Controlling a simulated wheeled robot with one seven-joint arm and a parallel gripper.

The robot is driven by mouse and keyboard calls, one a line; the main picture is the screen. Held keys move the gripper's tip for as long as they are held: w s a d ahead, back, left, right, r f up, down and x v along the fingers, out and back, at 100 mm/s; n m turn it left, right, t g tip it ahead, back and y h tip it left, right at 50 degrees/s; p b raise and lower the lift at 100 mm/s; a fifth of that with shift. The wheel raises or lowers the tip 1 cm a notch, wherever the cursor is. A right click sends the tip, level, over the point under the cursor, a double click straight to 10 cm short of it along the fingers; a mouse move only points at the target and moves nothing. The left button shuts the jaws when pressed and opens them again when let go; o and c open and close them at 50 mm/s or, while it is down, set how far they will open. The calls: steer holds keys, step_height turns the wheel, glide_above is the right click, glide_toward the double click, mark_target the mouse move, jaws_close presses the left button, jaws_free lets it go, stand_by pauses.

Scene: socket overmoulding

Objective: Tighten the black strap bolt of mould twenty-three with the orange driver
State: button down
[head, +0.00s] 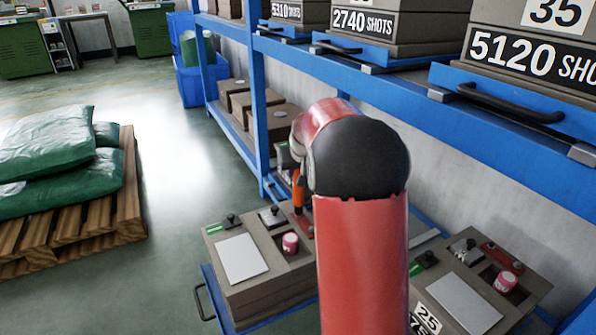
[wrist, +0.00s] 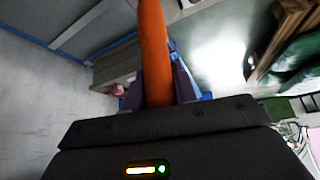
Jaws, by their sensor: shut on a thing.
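My gripper (wrist: 160,92) is shut on the orange driver (wrist: 154,50), whose shaft runs up out of the wrist view. In the head view the driver (head: 298,190) hangs roughly upright over the rear of the left grey mould (head: 272,292), above its red strap (head: 303,226). Its tip is too small to tell whether it touches. That mould's dark strap with a black bolt (head: 273,212) lies just left of the driver. A right mould (head: 530,285) has similar straps and a label reading 25. I cannot read twenty-three on either mould. My red arm hides the space between them.
Blue shelving (head: 262,110) rises behind, carrying heavy labelled moulds with black handles (head: 510,100). A pallet (head: 128,200) with green sacks (head: 50,145) stands at left. Pink caps (head: 290,243) sit on the moulds. Floor between pallet and rack is clear.

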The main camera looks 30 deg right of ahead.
steer(key=shift+r+p, duration=1.1)
steer(key=shift+r, duration=0.75)
